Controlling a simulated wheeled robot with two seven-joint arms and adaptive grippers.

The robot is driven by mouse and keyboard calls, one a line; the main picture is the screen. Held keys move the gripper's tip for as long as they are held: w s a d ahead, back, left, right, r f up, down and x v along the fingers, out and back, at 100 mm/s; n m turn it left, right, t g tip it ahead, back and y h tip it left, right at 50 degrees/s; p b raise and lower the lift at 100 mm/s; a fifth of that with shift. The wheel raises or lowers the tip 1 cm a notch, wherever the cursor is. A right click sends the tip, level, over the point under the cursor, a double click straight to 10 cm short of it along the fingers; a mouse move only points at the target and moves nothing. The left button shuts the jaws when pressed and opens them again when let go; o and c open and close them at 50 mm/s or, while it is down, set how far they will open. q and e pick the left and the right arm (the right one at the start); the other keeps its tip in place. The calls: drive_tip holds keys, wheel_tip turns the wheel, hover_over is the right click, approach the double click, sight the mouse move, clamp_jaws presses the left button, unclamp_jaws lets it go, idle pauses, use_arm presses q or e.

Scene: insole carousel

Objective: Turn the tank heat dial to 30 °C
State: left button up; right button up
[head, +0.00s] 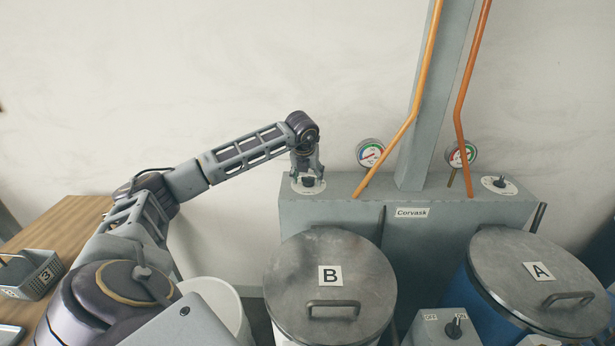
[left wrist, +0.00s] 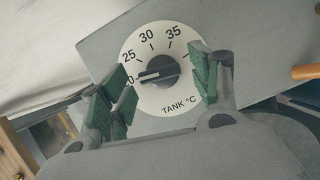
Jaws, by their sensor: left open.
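The tank heat dial (head: 310,187) is a white disc with a black knob on top of the grey box, at its left end. In the left wrist view the dial face (left wrist: 165,98) reads TANK °C with 25, 30 and 35; a number ending in 0 is partly hidden by a finger. Its black knob (left wrist: 160,70) has a white line pointing left, near that partly hidden number, short of 25. My left gripper (head: 307,172) points down over the dial. Its green-padded fingers (left wrist: 160,82) are open on either side of the knob, apart from it. My right gripper is not in view.
A second white dial (head: 499,185) sits at the box's right end. Two gauges (head: 370,153) and orange pipes (head: 430,70) stand between, beside a grey post (head: 430,110). Lidded drums B (head: 330,250) and A (head: 500,255) stand in front. A wooden table (head: 50,225) is at left.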

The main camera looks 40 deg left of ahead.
use_arm(q)
drive_tip(key=shift+c, duration=0.4)
drive_tip(key=c, duration=1)
drive_tip(key=shift+o, duration=0.2)
